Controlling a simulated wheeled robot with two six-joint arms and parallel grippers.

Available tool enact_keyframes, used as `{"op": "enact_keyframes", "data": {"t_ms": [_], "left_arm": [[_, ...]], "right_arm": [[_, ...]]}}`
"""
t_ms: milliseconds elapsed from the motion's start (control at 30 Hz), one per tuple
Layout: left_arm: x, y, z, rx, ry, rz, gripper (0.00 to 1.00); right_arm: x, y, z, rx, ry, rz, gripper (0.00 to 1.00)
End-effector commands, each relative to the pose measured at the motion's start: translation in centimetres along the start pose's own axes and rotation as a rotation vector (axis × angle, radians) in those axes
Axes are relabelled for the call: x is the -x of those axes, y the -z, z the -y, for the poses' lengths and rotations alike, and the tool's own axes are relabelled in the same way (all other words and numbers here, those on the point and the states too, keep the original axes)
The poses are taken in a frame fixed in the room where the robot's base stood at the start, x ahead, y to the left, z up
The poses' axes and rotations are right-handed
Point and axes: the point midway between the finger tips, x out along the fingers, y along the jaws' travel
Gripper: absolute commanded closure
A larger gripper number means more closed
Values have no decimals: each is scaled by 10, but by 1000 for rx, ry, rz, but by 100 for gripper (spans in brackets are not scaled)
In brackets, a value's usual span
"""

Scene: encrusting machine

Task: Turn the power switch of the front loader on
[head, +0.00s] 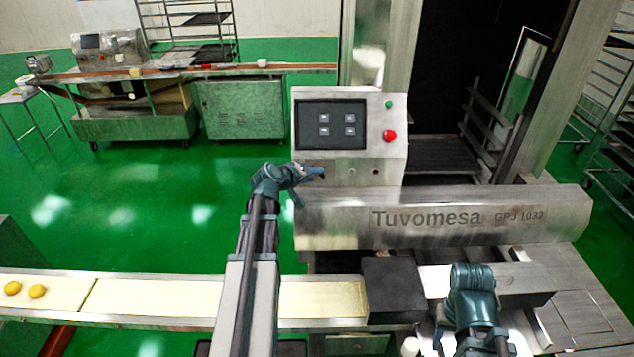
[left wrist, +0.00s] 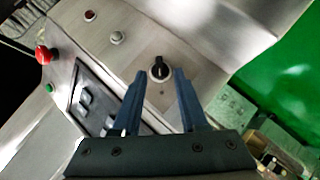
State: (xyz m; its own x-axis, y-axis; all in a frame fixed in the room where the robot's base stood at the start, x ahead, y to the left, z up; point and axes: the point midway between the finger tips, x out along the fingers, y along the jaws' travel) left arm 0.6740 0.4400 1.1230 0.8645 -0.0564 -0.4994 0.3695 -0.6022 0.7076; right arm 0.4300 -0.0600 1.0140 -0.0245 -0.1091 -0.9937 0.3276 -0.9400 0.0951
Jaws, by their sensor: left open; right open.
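The control box of the front loader (head: 349,137) stands ahead with a dark screen on its face. The black rotary power switch (left wrist: 160,68) is on the panel in the left wrist view, its pointer lying along the line of my fingers. My left gripper (head: 318,172) is at the lower left of the box and hides the switch in the head view. In the left wrist view its open fingers (left wrist: 158,78) stand either side of the switch with gaps; contact cannot be told. My right gripper (head: 472,277) is low at the right, over the machine, its fingers not clearly shown.
A red emergency button (head: 390,136) and green button (head: 389,104) are right of the screen. A silver knob (left wrist: 117,37) and small red lamp (left wrist: 90,15) sit beside the switch. A conveyor (head: 150,298) with yellow pieces runs across the front left.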

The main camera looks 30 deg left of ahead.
Motion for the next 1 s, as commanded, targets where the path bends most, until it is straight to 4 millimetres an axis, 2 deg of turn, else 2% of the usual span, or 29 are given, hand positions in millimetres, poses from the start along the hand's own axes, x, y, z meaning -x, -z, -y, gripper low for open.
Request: {"op": "enact_keyframes", "data": {"t_ms": [33,200,600,667,833,867,1000], "left_arm": [[-11,0,2,-1,0,1,57],[-25,0,1,-2,0,1,57],[-28,0,0,0,1,1,57],[-28,0,0,-1,1,1,66],[-28,0,0,-1,1,1,97],[-28,0,0,-1,1,1,100],[-28,0,0,-1,1,1,100]], "right_arm": [[-7,0,1,0,0,0,50],[-13,1,1,-1,0,0,50],[-14,1,1,-1,0,0,50],[-14,1,1,-1,0,0,50],[-14,1,1,-1,0,0,50],[-14,1,1,-1,0,0,50],[-14,1,1,-1,0,0,50]]}}
